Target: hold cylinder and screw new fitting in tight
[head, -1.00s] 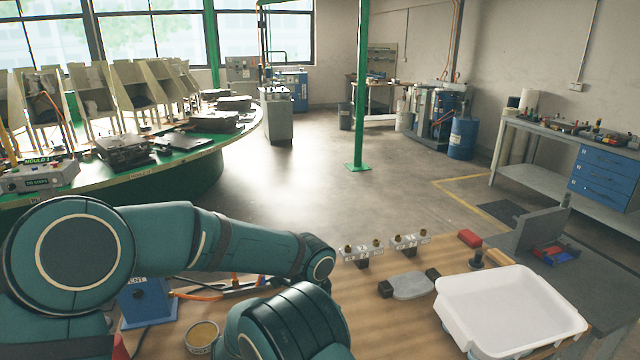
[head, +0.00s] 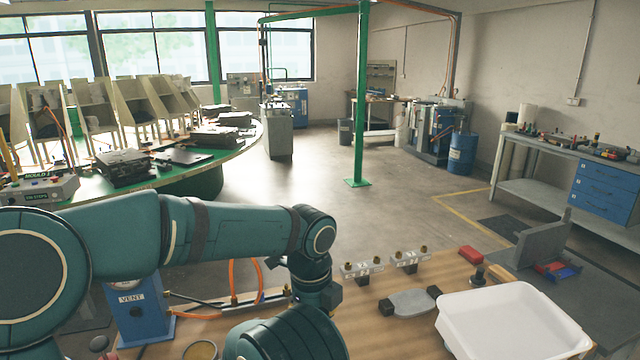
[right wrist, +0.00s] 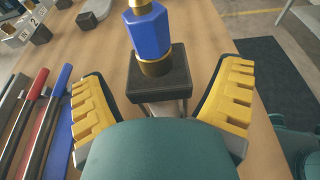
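In the right wrist view a blue hexagonal fitting (right wrist: 149,30) with brass ends stands against a dark square block (right wrist: 155,82), which looks like the cylinder's end. The brass collar meets the block; I cannot tell how deeply it sits. Below the block a short grey piece (right wrist: 165,107) shows, and the rest is hidden by my wrist. My right gripper (right wrist: 165,85) has its yellow fingers spread wide on either side of the block, with gaps on both sides. In the head view the arms hide both grippers' fingertips.
Red and blue handled tools (right wrist: 40,105) lie left in the wrist view. On the bench are a blue VENT box (head: 140,312), orange hoses (head: 232,275), two small brass-topped blocks (head: 362,270), a grey plate (head: 411,303), and a white tray (head: 510,320) at right.

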